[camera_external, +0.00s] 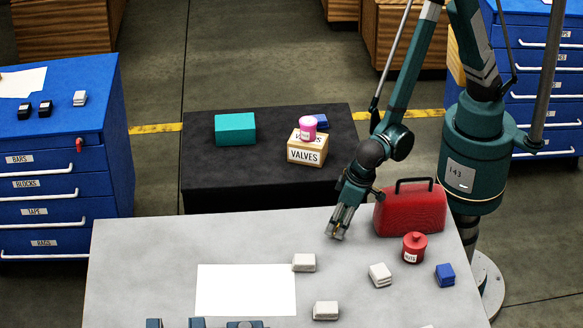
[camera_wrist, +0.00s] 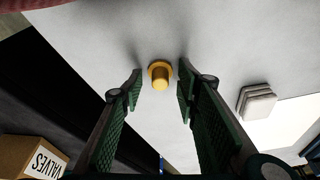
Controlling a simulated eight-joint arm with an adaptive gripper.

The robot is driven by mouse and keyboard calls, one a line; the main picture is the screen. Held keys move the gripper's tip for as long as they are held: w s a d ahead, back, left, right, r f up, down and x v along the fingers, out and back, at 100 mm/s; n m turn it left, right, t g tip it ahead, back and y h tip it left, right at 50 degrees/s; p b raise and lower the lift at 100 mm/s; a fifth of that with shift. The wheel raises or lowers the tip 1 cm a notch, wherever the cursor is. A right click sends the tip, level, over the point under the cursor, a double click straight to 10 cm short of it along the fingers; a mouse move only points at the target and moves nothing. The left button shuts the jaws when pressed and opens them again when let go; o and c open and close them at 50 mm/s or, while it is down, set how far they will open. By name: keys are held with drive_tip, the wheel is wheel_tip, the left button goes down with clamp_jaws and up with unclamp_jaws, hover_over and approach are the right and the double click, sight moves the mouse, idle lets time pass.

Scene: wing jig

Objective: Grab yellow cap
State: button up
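The yellow cap (camera_wrist: 160,75) stands on the grey table, seen in the wrist view as a small cylinder with a wider rim. It lies between and just beyond my gripper's fingertips (camera_wrist: 160,88). The fingers are spread open, with a gap on each side of the cap. In the external view my gripper (camera_external: 337,232) points down over the table's back edge area, left of the red toolbox. The cap is mostly hidden by the fingers there, with only a hint of yellow at the tips.
The grey table (camera_external: 140,270) holds a red toolbox (camera_external: 412,212), a red jar (camera_external: 414,247), a blue block (camera_external: 445,274), several pale blocks and a white sheet (camera_external: 246,290). Behind it a black bench (camera_external: 215,185) carries a valves box (camera_external: 307,155) and a teal box (camera_external: 235,129).

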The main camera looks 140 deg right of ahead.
sight(338, 224)
drive_tip(key=c, duration=0.8)
drive_tip(key=shift+r, duration=0.1)
drive_tip(key=shift+r+p, duration=0.6)
drive_tip(key=shift+r, duration=4.3)
